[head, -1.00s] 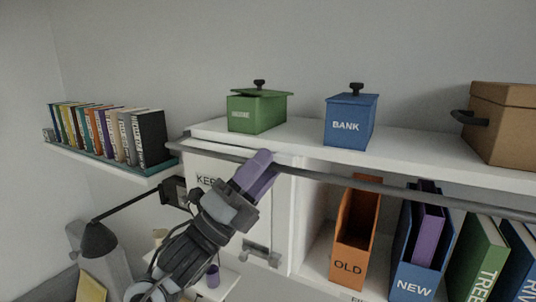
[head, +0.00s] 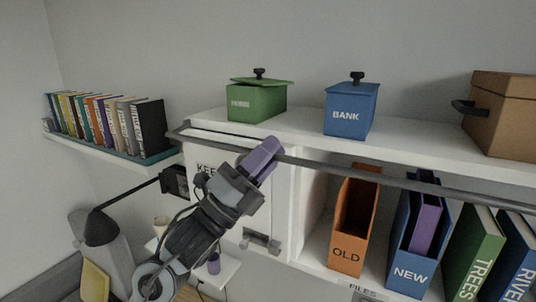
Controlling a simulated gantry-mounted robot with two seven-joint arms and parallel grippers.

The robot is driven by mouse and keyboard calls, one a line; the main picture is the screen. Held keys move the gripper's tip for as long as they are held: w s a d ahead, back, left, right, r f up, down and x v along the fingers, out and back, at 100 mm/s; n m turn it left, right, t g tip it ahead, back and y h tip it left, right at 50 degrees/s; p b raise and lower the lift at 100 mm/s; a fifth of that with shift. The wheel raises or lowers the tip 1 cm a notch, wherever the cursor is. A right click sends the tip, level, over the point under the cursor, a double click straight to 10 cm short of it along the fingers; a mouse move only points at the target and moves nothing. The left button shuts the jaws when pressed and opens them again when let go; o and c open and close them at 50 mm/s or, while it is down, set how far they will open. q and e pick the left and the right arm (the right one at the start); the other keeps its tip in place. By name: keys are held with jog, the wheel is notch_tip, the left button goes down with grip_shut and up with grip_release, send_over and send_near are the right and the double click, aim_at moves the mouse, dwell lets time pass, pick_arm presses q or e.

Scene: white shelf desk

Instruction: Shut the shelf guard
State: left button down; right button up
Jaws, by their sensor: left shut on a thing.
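The shelf guard (head: 400,180) is a long grey bar running across the front of the white shelf, just below its top board. Its left end bends back at the shelf's left corner. My left gripper (head: 262,152), with purple fingers, is shut on the bar near its left part, in front of the white cabinet door. The fingers hide a short stretch of the bar. My right gripper is not in view.
On the top board stand a green lidded box (head: 257,103), a blue BANK box (head: 350,112) and a brown box (head: 500,118). Below are an orange OLD file (head: 347,250), a blue NEW file (head: 411,272) and books (head: 478,258).

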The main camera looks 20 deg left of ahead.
pick_arm(q)
jog(key=shift+r+n+g+y+p, duration=0.9)
jog(key=shift+r+n+y+p, duration=1)
jog(key=shift+p, duration=1.5)
jog(key=shift+w+a+r+g+y+p, duration=0.1)
jog(key=shift+g+y+p, duration=0.45)
jog(key=shift+y, duration=0.25)
jog(key=shift+w+d+r+n+g+y, duration=0.15)
jog(key=shift+w+r+n+g+y, duration=0.55)
jog(key=shift+g, duration=1.3)
jog(key=shift+w+d+r+n+g+y, duration=0.15)
jog(key=shift+w+r+n+g+y, duration=0.2)
jog(key=shift+w+n+g+y, duration=1.15)
jog(key=shift+w+d+r+n+g, duration=0.15)
jog(key=shift+w+r+g, duration=0.4)
jog(key=shift+g, duration=1.9)
jog(key=shift+w+f, duration=0.1)
jog(key=shift+f, duration=0.1)
jog(key=c, duration=1.1)
grip_release()
jog(key=shift+w+d, duration=0.1)
jog(key=shift+d, duration=0.05)
